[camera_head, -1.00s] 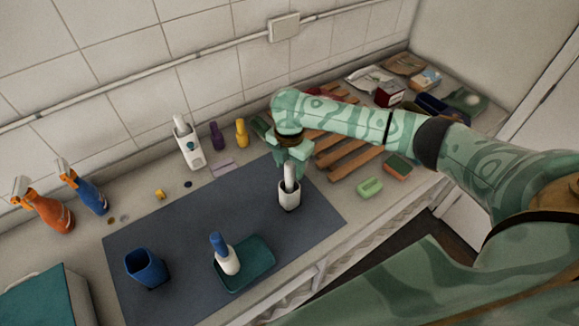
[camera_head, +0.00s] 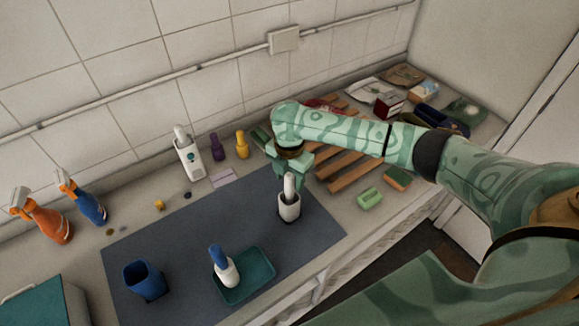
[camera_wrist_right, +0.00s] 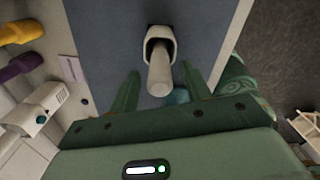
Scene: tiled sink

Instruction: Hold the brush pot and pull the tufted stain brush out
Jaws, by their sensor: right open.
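The white brush pot (camera_head: 289,208) stands upright on the dark mat (camera_head: 190,232), near its right end. The brush (camera_head: 289,186) stands in it with its pale handle up; its tufted end is hidden inside. My right gripper (camera_head: 288,180) is open above the pot, pointing down. In the right wrist view, the pot (camera_wrist_right: 160,35) and the brush handle (camera_wrist_right: 159,75) show beyond the fingers. The two spread fingers of the right gripper (camera_wrist_right: 160,90) lie to either side of the handle top, with gaps. My left gripper is not in view.
A blue cup (camera_head: 144,281) and a teal tray (camera_head: 245,282) with a white-and-blue bottle (camera_head: 224,268) stand on the mat. The mat's middle is clear.

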